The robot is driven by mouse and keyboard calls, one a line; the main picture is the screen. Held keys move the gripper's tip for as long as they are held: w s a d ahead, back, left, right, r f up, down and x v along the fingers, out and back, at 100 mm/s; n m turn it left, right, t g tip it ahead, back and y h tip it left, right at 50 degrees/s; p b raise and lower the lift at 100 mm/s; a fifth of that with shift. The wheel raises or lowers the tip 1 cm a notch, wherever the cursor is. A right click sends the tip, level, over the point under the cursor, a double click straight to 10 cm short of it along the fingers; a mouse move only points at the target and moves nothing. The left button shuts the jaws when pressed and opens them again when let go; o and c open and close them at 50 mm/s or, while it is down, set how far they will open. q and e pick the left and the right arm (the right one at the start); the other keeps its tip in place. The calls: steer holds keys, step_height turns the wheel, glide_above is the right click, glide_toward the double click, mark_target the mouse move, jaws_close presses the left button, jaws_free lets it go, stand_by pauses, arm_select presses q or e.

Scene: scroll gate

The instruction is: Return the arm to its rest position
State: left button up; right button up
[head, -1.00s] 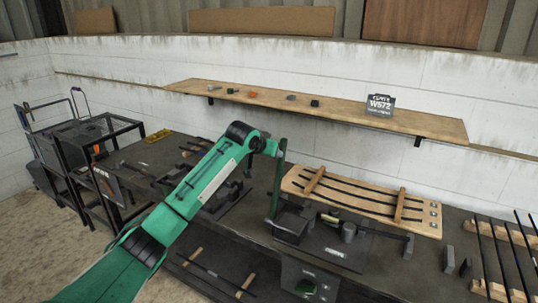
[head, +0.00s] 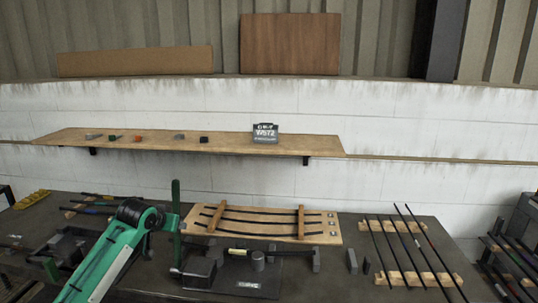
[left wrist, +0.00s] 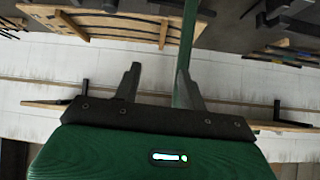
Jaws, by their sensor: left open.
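My left arm comes in from the left in the head view, with its green forearm and black joint (head: 135,210) over the left part of the workbench. My left gripper (left wrist: 158,68) shows in the left wrist view with its two dark fingers apart and nothing clearly held between them. A green upright post (head: 176,215) stands just right of the arm. In the left wrist view the post (left wrist: 188,35) passes beside the right finger; I cannot tell whether they touch. My right gripper is not in view.
A wooden board with curved dark bars (head: 265,237) lies behind the dark tool plate (head: 245,286). Dark rods (head: 405,250) rest on wooden strips to the right. Open space lies above the bench.

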arm_select(q)
steer(key=s+d+f+m+g, duration=0.15)
steer(key=s+d+f, duration=0.35)
steer(key=s+f, duration=0.55)
steer(key=s+d+f+g, duration=0.2)
steer(key=s+d+f, duration=0.3)
steer(key=s+f, duration=0.55)
steer(key=s+a+f+n+g+y, duration=0.1)
steer(key=s+g, duration=0.2)
steer(key=s, duration=2.7)
step_height(320, 180, down, 30)
steer(key=g, duration=0.1)
steer(key=s+a+f, duration=0.1)
steer(key=s+f, duration=0.9)
steer(key=s+a+f+g, duration=0.1)
steer(key=s+a+f, duration=0.1)
steer(key=s+f, duration=0.7)
steer(key=shift+s+a+f, duration=0.25)
steer(key=shift+s+f, duration=0.15)
steer(key=shift+f, duration=0.35)
